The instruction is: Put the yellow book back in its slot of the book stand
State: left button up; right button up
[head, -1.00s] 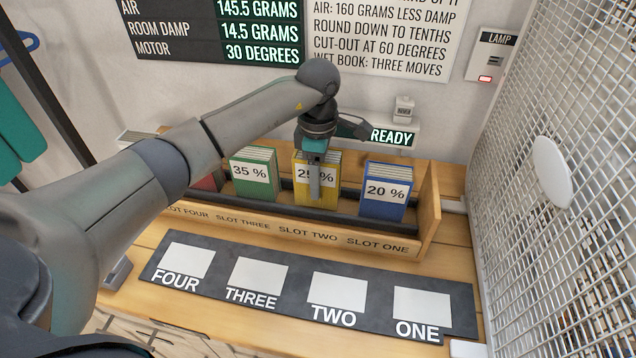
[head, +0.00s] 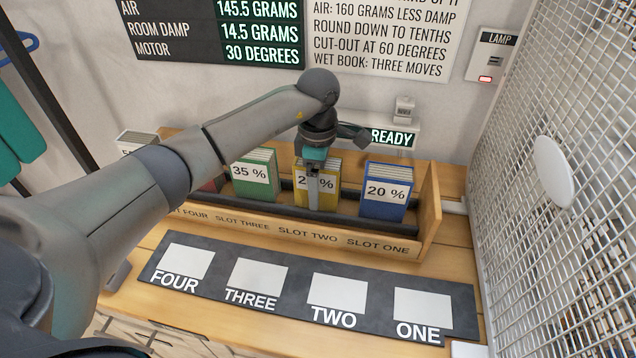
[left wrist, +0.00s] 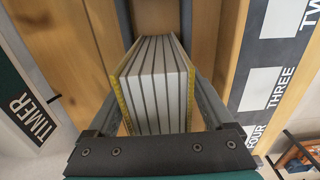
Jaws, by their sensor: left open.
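The yellow book (head: 329,185) stands upright in the book stand (head: 432,215), behind the SLOT TWO label, between the green and blue books. Its label is partly covered by a finger of my left gripper (head: 314,192). In the left wrist view the yellow book (left wrist: 155,85) shows its pale page edges between the two fingers of the left gripper (left wrist: 157,85). The gripper is open, with one finger on each side of the book. Whether either finger touches it is hard to tell. My right gripper is not in view.
The green 35 % book (head: 254,175) and blue 20 % book (head: 386,190) stand on either side. A red book (head: 214,184) is mostly hidden by my arm. A dark mat (head: 460,310) with blank squares lies in front. A wire mesh panel (head: 570,200) rises at the right.

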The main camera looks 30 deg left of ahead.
pick_arm(q)
jog(key=shift+r, duration=0.2)
notch_tip(320, 180, up, 12)
jog(key=shift+p, duration=0.9)
jog(key=shift+f, duration=0.1)
dwell(0.9)
